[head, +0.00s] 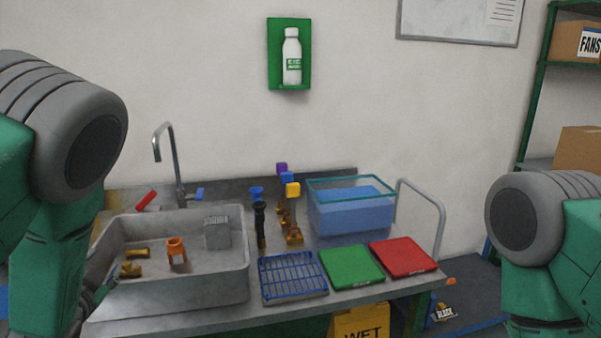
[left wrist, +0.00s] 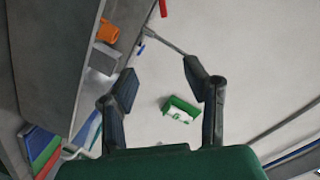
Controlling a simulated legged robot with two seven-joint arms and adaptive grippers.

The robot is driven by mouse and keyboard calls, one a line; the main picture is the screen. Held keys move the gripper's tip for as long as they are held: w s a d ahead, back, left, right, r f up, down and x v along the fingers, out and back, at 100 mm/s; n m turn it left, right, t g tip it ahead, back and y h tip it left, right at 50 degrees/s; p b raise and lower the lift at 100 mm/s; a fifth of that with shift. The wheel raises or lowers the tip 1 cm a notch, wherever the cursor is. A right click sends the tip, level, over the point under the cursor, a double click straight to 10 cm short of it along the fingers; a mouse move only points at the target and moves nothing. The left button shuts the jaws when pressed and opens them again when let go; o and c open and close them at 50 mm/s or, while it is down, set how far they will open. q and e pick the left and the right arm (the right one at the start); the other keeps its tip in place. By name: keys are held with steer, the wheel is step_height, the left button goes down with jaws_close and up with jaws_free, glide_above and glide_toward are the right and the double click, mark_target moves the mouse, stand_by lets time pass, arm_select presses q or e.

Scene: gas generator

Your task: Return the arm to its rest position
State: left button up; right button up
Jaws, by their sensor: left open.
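My left arm comes in along the left edge of the head view, with its green links and grey joint large in the foreground. My left gripper (head: 98,292) is low at the left end of the sink (head: 205,290), partly hidden by the arm. In the left wrist view the left gripper (left wrist: 160,80) is open, with two dark fingers apart and nothing between them. The wall and the green bottle holder (left wrist: 181,108) lie beyond it. My right arm shows at the right edge of the head view; its gripper is out of view.
The sink holds an orange part (head: 177,250), brass fittings (head: 131,268) and a grey block (head: 217,233). Right of it are a blue rack (head: 292,277), green board (head: 351,267), red board (head: 403,257) and water tank (head: 350,212). A tap (head: 175,165) stands behind.

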arm_select(q)
steer(key=s+d+f+n+g+h+b, duration=0.1)
steer(key=s+f+g+b, duration=0.15)
steer(key=s+f, duration=0.4)
steer(key=s+d+f+n+g+b, duration=0.1)
steer(key=s+d+f+g, duration=0.2)
steer(key=f, duration=0.7)
steer(key=s+f+n+g+h+b, duration=0.1)
steer(key=s+f+n+g+b, duration=0.1)
steer(key=s+f, duration=0.5)
steer(key=s+d+f+g+b, duration=0.1)
steer(key=s+d+f+g, duration=0.1)
steer(key=s, duration=0.4)
steer(key=s+d+f+n+g+h+b, duration=0.1)
steer(key=s+d+f+g, duration=0.2)
steer(key=s+f, duration=0.3)
steer(key=s+d+f+n+g+h+b, duration=0.1)
steer(key=s+d+f+g, duration=0.1)
steer(key=s, duration=0.6)
step_height(320, 180, down, 2)
steer(key=shift+d+f+g, duration=0.1)
steer(key=shift+d+g, duration=0.25)
steer(key=shift+d, duration=0.45)
steer(key=shift+w, duration=0.15)
steer(key=shift+a, duration=0.1)
